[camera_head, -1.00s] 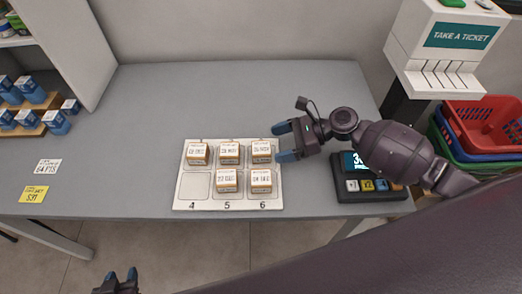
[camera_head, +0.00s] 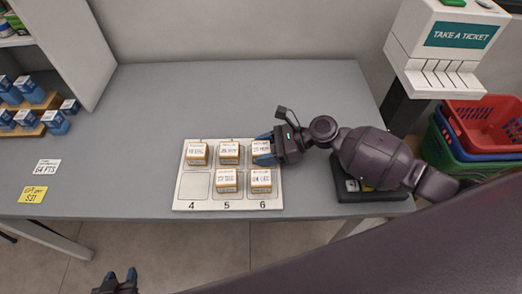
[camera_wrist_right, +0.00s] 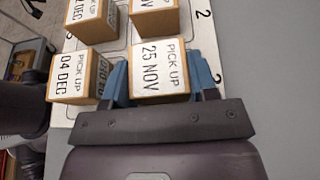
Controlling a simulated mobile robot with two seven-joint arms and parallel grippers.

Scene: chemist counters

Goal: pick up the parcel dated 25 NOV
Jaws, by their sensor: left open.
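The parcel dated 25 NOV (camera_head: 260,147) is a small orange-brown box with a white label, in the back right slot of the white numbered board (camera_head: 196,205). In the right wrist view its label (camera_wrist_right: 158,72) reads PICK UP 25 NOV. My right gripper (camera_head: 266,149) is at this parcel, with one blue finger on each side of it. Whether the fingers press on it I cannot tell. The parcel still sits at board level. My left gripper (camera_head: 121,277) is open and empty, low at the bottom edge, away from the board.
The 04 DEC parcel (camera_wrist_right: 80,78) stands close beside my right gripper's finger. Other parcels (camera_head: 228,152) share the board; front-left slot 4 is empty. A keypad device (camera_head: 357,191) lies under my right arm. Blue boxes (camera_head: 30,90) stand at left. The back counter is clear.

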